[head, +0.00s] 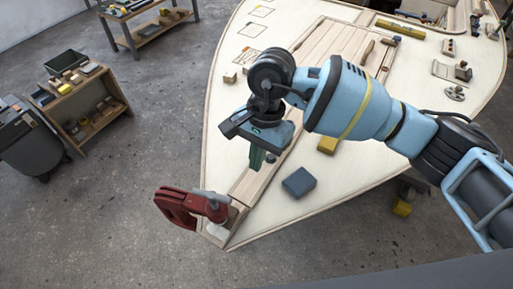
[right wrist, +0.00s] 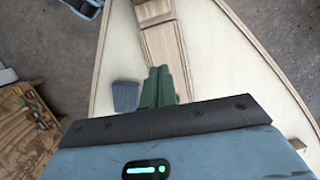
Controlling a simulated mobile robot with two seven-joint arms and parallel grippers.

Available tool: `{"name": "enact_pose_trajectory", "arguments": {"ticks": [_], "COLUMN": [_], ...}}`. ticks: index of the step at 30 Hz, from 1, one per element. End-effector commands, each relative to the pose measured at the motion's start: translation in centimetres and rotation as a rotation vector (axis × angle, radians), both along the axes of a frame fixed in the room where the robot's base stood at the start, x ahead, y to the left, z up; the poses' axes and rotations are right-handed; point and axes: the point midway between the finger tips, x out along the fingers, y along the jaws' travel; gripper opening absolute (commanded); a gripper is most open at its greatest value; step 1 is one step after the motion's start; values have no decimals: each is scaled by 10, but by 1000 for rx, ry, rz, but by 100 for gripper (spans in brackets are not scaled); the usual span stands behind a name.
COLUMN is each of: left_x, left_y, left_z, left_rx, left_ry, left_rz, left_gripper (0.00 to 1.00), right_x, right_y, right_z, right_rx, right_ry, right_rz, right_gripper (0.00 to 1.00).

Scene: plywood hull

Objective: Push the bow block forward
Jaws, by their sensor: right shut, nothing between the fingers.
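The pale hull deck (head: 345,175) narrows to its bow at the lower middle of the head view. A wooden block (head: 236,209) sits at the bow end of the centre plank (head: 262,174), beside the red clamp (head: 178,206); it seems to be the bow block, but its outline is partly hidden by the clamp. My right gripper (head: 258,158) is shut and empty, its green fingers pointing down over the centre plank, short of the bow. My left gripper is out of view.
A blue-grey block (head: 298,182) lies on the deck close to the fingers and also shows in the right wrist view (right wrist: 126,96). A yellow block (head: 327,145) lies farther back. A wooden shelf (head: 85,105) and grey bin (head: 35,140) stand on the floor at left.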

Motion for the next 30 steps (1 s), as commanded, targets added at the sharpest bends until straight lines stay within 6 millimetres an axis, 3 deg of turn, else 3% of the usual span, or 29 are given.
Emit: {"name": "enact_pose_trajectory", "arguments": {"ticks": [9, 18, 30], "left_x": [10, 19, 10], "left_y": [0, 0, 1], "left_z": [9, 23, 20], "left_rx": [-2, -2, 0], "left_ry": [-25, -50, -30], "left_rz": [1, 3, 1], "left_gripper": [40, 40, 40], "right_x": [-14, -39, -42], "right_y": [11, 31, 33], "right_z": [-52, -50, -51], "right_rx": [1, 1, 0], "right_ry": [0, -2, 0], "right_rz": [3, 2, 1], "right_gripper": [0, 0, 0]}}
